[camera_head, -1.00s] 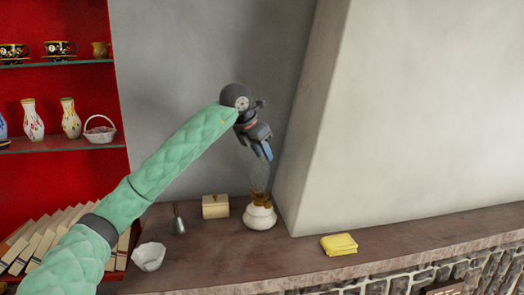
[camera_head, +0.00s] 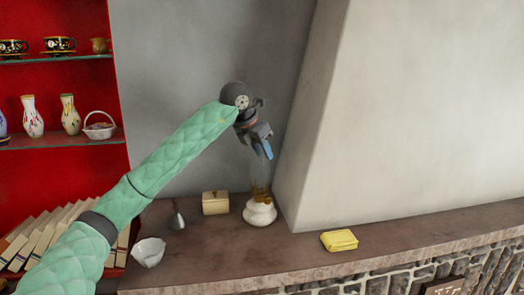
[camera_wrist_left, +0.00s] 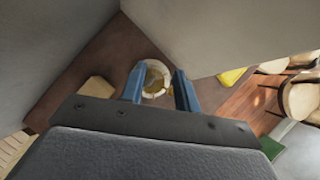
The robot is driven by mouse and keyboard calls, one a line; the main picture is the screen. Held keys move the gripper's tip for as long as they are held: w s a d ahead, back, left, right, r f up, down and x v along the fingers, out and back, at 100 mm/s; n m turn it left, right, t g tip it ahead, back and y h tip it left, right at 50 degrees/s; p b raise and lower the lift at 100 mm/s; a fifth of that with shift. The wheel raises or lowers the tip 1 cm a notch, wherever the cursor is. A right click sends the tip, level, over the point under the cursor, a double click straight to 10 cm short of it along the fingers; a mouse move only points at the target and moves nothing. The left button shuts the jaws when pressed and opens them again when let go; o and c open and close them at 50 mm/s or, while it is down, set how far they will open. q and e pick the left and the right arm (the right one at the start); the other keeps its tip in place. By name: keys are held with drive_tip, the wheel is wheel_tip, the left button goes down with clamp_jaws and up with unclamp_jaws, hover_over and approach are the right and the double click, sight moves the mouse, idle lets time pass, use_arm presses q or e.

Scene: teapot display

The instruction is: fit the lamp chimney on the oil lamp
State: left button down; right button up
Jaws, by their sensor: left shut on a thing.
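The oil lamp has a squat white body (camera_head: 260,214) and a brass-coloured burner (camera_head: 261,194). It stands upright on the dark mantel shelf near the white chimney breast. My left gripper (camera_head: 265,150) points down above the lamp and is shut on the clear glass lamp chimney (camera_head: 260,175). The glass is faint and reaches down to around the burner; I cannot tell whether it is seated. In the left wrist view the lamp (camera_wrist_left: 154,68) shows between the blue fingers (camera_wrist_left: 160,90), with the chimney hard to make out. My right gripper is out of view.
A small cream box (camera_head: 215,203), a dark-grey pointed object (camera_head: 177,217) and a white bowl (camera_head: 149,252) stand left of the lamp. A folded yellow cloth (camera_head: 339,240) lies to the right. The white chimney breast (camera_head: 390,120) rises close beside the lamp.

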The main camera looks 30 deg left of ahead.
use_arm(q)
drive_tip(key=shift+f, duration=0.1)
drive_tip(key=c, duration=1)
unclamp_jaws()
drive_tip(key=shift+c, duration=0.2)
